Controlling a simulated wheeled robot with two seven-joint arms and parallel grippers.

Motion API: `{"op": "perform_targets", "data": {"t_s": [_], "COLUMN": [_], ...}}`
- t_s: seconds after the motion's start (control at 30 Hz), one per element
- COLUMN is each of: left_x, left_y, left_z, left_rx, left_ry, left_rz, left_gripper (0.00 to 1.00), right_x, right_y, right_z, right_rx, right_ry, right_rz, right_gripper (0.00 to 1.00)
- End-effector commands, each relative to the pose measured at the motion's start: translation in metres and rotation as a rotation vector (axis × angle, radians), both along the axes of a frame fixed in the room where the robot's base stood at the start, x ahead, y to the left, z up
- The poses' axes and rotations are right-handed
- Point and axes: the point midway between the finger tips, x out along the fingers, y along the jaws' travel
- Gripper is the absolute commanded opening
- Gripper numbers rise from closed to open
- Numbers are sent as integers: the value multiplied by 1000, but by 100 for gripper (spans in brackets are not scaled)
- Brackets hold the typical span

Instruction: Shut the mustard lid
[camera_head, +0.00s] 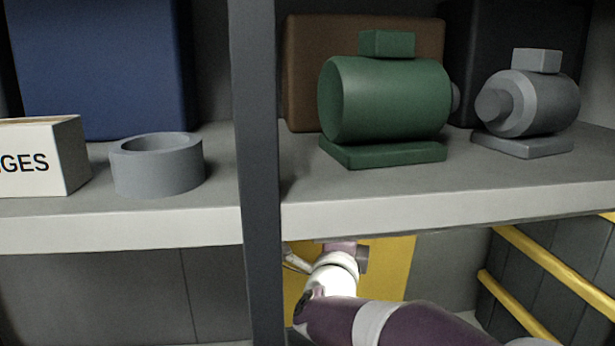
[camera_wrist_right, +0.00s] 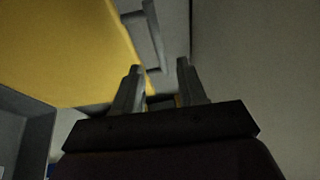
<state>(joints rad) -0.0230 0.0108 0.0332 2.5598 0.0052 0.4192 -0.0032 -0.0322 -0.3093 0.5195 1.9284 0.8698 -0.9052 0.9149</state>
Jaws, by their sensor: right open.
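The mustard lid (camera_head: 392,270) shows in the head view as a yellow panel below the shelf, partly hidden by my right arm and a dark upright post. In the right wrist view the mustard lid (camera_wrist_right: 60,50) fills the upper left, with its edge running down close to the left finger. My right gripper (camera_wrist_right: 159,66) is open, with nothing visible between its fingers. A grey bar-like piece (camera_wrist_right: 153,40) lies just beyond the fingertips; I cannot tell whether anything touches. My left gripper is in neither view.
A shelf (camera_head: 400,212) crosses above my right arm, with a dark post (camera_head: 258,170) in front. It carries a green motor (camera_head: 385,100), a grey motor (camera_head: 530,105), a grey ring (camera_head: 158,170) and a labelled box (camera_head: 40,160). Yellow rails (camera_head: 555,265) stand at right.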

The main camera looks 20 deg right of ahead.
Motion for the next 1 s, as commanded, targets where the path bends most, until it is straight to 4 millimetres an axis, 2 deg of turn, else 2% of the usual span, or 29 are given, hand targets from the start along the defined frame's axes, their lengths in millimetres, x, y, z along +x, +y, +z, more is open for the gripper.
{"op": "perform_targets", "data": {"t_s": [0.3,0.5,0.7,1.0], "left_x": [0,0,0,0], "left_y": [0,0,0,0], "left_z": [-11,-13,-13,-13], "left_rx": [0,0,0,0], "left_ry": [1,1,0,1], "left_rz": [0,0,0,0], "left_gripper": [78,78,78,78], "right_x": [56,84,97,99], "right_y": [-40,-59,-68,-69], "right_z": [1,5,7,8], "right_rx": [-5,-5,-6,-6], "right_ry": [6,7,8,8], "right_rz": [-1,2,2,4], "right_gripper": [41,41,41,41]}}
